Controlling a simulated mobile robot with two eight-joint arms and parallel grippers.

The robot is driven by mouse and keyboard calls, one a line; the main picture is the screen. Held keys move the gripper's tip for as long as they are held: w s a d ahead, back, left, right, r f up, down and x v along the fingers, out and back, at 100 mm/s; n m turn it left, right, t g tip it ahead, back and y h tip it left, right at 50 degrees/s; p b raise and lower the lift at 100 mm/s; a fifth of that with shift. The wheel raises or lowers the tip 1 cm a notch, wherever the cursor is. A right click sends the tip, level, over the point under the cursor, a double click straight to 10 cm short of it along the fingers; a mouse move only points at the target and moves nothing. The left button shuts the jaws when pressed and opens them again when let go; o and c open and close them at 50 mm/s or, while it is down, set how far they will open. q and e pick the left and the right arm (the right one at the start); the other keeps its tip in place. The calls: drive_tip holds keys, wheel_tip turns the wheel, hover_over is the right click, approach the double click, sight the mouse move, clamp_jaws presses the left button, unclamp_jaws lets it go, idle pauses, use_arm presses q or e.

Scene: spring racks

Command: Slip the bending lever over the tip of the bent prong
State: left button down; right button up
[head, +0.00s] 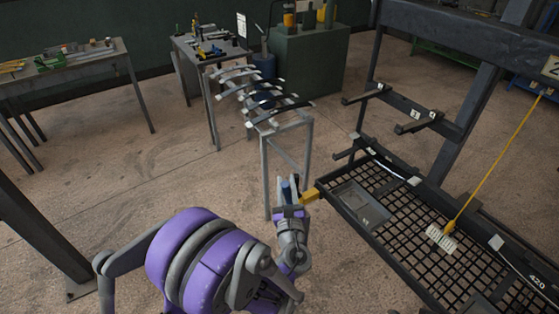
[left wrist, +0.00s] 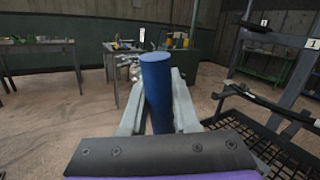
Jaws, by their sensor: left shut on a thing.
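My left gripper (head: 289,208) is low in the middle of the head view, beside the rack's near left corner. It is shut on an upright blue cylinder, which I take for the grip of the bending lever (head: 286,190). In the left wrist view the lever (left wrist: 158,92) stands between the two grey fingers; its lower part is hidden. Short dark prongs with numbered tags, such as the upper left prong (head: 365,93) and the middle prong (head: 418,124), stick out from the rack, apart from the lever. I cannot tell which is bent. My right gripper is out of view.
The dark rack (head: 445,130) has a mesh shelf (head: 405,225) and a yellow corner piece (head: 311,195) close to my gripper. A metal stand with curved leaf springs (head: 262,98) is behind the gripper. Workbenches are farther back. The floor at left is mostly clear.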

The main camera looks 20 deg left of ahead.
use_arm(q)
drive_tip(key=s+r+n+y+b, duration=0.1)
drive_tip(key=s+r+n+y, duration=0.2)
drive_tip(key=r+n, duration=0.3)
drive_tip(key=s+r+n+g+y, duration=0.1)
drive_tip(key=s+r+n+y, duration=0.2)
drive_tip(key=r+n, duration=0.3)
drive_tip(key=s+r+n+y+b, duration=0.1)
drive_tip(key=s+r+n+y, duration=0.3)
drive_tip(key=r+n, duration=0.2)
drive_tip(key=shift+d+r+n+y+b, duration=0.3)
drive_tip(key=shift+r+n, duration=0.05)
drive_tip(key=shift+n, duration=0.45)
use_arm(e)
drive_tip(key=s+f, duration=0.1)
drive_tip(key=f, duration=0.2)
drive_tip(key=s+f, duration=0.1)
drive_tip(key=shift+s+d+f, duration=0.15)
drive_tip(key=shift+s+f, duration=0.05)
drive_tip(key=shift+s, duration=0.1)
